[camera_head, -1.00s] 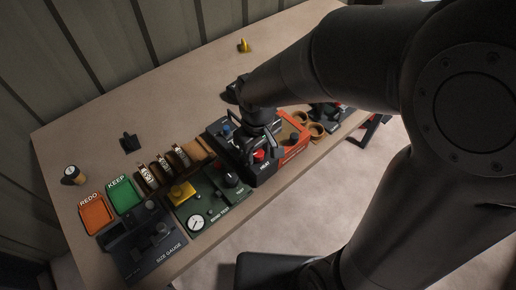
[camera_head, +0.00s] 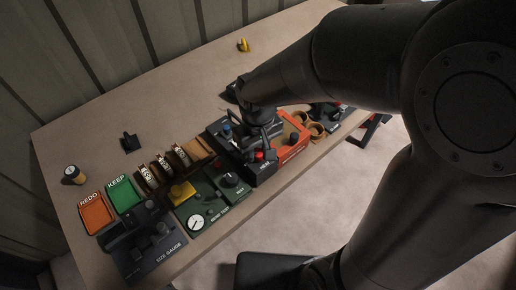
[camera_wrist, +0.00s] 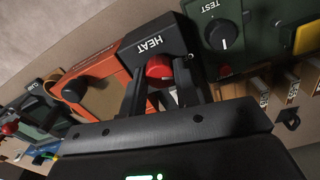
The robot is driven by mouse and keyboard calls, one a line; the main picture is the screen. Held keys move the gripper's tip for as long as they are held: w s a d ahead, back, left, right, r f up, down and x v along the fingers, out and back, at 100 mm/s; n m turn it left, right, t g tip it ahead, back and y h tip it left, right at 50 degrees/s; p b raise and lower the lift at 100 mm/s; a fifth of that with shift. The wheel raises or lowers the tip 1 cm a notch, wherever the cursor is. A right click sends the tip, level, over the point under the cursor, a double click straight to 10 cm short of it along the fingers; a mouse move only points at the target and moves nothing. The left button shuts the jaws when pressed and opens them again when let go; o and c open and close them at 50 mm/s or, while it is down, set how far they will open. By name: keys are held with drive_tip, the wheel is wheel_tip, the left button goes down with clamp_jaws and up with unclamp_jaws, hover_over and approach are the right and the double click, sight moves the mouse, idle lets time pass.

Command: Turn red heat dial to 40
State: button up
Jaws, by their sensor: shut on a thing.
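The red heat dial (camera_wrist: 159,68) sits on the black box marked HEAT (camera_wrist: 150,42) in the wrist view. My gripper (camera_wrist: 162,84) has one finger on each side of the dial and is shut on it. In the head view the dial shows as a small red patch (camera_head: 259,155) beside my gripper (camera_head: 258,150), partly hidden by it. The dial's scale and pointer cannot be read in either view.
Right of the heat box in the wrist view is a green panel with a black TEST knob (camera_wrist: 222,36). An orange frame (camera_wrist: 97,65) stands left of it. In the head view, a KEEP tray (camera_head: 124,194), a REDO tray (camera_head: 96,213) and a size gauge (camera_head: 150,250) lie left. The table's back is mostly clear.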

sight(258, 152)
drive_tip(key=m, duration=1.3)
drive_tip(key=shift+m, duration=0.3)
idle(0.4)
drive_tip(key=o, duration=1)
drive_tip(key=shift+c, duration=0.2)
drive_tip(key=shift+r, duration=0.1)
wheel_tip(258, 152, up, 11)
